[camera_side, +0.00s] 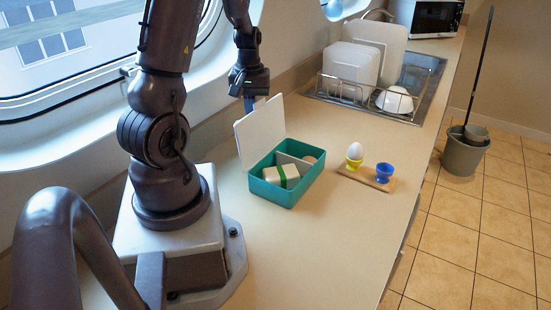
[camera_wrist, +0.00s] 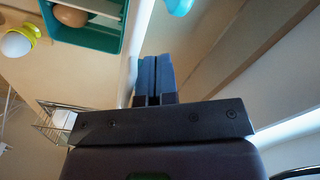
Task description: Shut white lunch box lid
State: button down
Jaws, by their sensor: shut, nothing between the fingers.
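The lunch box (camera_side: 285,180) is a teal box standing on the counter, and its white lid (camera_side: 260,133) is open, standing up along the box's back left side. Inside are a pale block with a green band (camera_side: 282,176) and a brown round item (camera_side: 309,160). In the wrist view the box (camera_wrist: 95,38) shows at the top left, and the lid is seen nearly edge-on (camera_wrist: 138,45). My gripper (camera_side: 249,104) is shut and empty, behind the lid on the window side, near its top edge. Its closed fingers also show in the wrist view (camera_wrist: 153,75). I cannot tell whether they touch the lid.
A small wooden board (camera_side: 366,178) with a white egg in a yellow cup (camera_side: 354,158) and a blue cup (camera_side: 384,173) is right of the box. A dish rack (camera_side: 345,92) stands behind. The window wall is close to my gripper. The counter in front is clear.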

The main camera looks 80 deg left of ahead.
aim_at(269, 110)
jog(key=w+d, duration=0.3)
jog(key=shift+w+d, duration=0.3)
jog(key=shift+w, duration=0.1)
dwell(0.5)
jog(key=shift+r, duration=0.1)
dwell(0.4)
jog(key=shift+r, duration=2.95)
jog(key=d+r+m+t, duration=0.2)
jog(key=d+r+m, duration=0.2)
jog(key=d, duration=0.4)
jog(key=s+d+r+m+t, duration=0.1)
jog(key=d+r+m, duration=0.3)
jog(key=d, duration=0.5)
jog(key=s+d+r+m+t, duration=0.1)
jog(key=d+r+m+t, duration=0.1)
jog(key=d+r+m, duration=0.2)
jog(key=d+m, duration=0.3)
jog(key=d, duration=0.1)
jog(key=shift+s+d+r+t, duration=0.2)
jog(key=shift+s+d+t, duration=0.1)
jog(key=shift+d, duration=0.1)
